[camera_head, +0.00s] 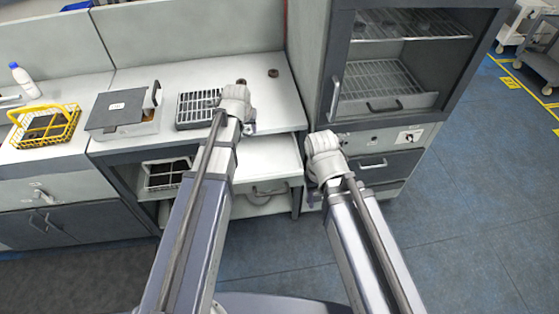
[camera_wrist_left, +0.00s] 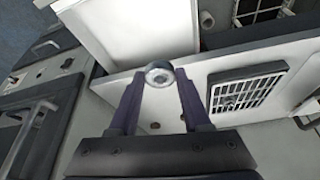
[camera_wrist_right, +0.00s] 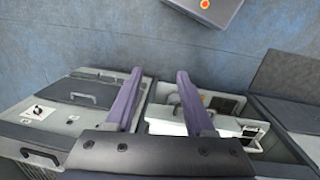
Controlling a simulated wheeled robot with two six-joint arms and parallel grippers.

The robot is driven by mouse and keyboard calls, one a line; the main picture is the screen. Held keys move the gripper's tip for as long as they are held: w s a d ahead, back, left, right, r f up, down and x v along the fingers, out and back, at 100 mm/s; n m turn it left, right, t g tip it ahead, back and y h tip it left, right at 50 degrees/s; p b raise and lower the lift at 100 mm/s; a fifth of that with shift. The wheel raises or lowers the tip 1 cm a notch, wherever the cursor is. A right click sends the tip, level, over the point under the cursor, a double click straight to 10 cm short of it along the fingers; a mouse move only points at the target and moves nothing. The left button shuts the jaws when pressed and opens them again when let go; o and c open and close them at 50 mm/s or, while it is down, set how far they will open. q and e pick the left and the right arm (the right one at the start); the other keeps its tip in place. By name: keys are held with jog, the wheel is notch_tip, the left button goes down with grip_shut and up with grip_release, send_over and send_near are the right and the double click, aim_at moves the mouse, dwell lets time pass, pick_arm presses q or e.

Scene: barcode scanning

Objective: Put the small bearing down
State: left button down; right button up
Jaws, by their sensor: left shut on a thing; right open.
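The small bearing (camera_wrist_left: 158,74), a silvery ring, is held between the fingertips of my left gripper (camera_wrist_left: 159,78) in the left wrist view. The bearing is hidden by my arm in the head view. There, my left gripper (camera_head: 238,100) is over the worktop (camera_head: 262,108), near its front edge and beside the grille-topped box (camera_head: 193,108). My right gripper (camera_wrist_right: 159,73) is open and empty in the right wrist view. In the head view the right gripper (camera_head: 323,145) is in front of the cabinet, right of the worktop.
Dark round parts (camera_head: 273,73) lie on the worktop's back right. A grey box (camera_head: 123,112) and a yellow wire basket (camera_head: 45,126) stand to the left. A pale drawer (camera_head: 262,160) sticks out below the worktop. A tall cabinet (camera_head: 340,60) stands right of the worktop.

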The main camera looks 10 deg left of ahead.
pick_arm(q)
jog(key=shift+s+d+f, duration=0.15)
jog(key=shift+d+f, duration=0.1)
pick_arm(e)
jog(key=shift+o, duration=0.8)
jog(key=shift+s+d+f, duration=0.15)
jog(key=shift+d+f, duration=0.1)
pick_arm(q)
jog(key=b, duration=0.9)
send_over(254, 168)
jog(key=s, duration=0.1)
notch_tip(254, 168, down, 9)
pick_arm(e)
jog(key=o, duration=0.5)
notch_tip(254, 168, down, 9)
jog(key=shift+r, duration=0.2)
pick_arm(q)
jog(key=f+b, duration=0.4)
jog(key=b, duration=0.1)
jog(key=f+b, duration=0.5)
jog(key=shift+s+f, duration=0.2)
jog(key=shift+f, duration=0.1)
pick_arm(e)
notch_tip(254, 168, down, 10)
pick_arm(q)
jog(key=shift+f, duration=0.1)
